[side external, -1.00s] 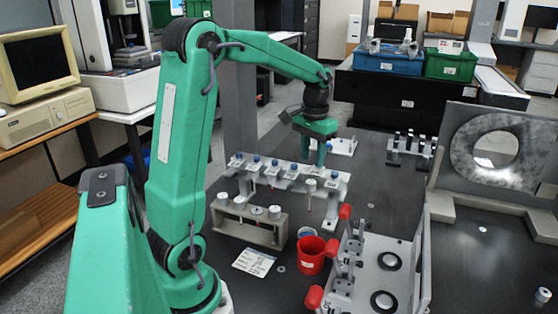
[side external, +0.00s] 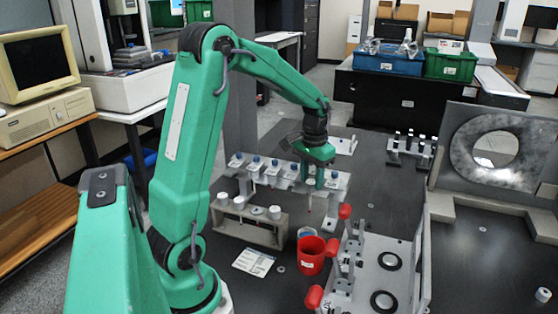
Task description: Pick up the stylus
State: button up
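A pale rack (side external: 262,176) holds a row of styli, most with blue caps. At its right end a stylus with a light head hangs below the plate, and its thin stem (side external: 309,201) shows under my gripper. My gripper (side external: 316,178) points down right at that stylus's head, with its fingers at plate height. The fingers partly hide the head. I cannot tell whether they touch it or have closed on it.
A lower grey holder (side external: 249,228) with white-topped pieces stands in front of the rack. A red cup (side external: 311,260) and a fixture with red-handled clamps (side external: 390,278) are nearer. A card (side external: 254,262) lies flat.

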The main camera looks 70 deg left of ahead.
jog(key=shift+f, duration=0.15)
dwell(0.3)
jog(key=c, duration=0.8)
jog(key=shift+o, duration=0.2)
notch_tip(320, 180, up, 10)
dwell(0.6)
jog(key=s+d+f+m, duration=0.1)
jog(key=s+d+m, duration=0.2)
jog(key=d, duration=0.4)
jog(key=s+d+f+m, duration=0.1)
jog(key=s+d+m, duration=0.2)
jog(key=d, duration=0.4)
jog(key=shift+s+d+f, duration=0.35)
jog(key=shift+s+f, duration=0.05)
jog(key=shift+s, duration=0.25)
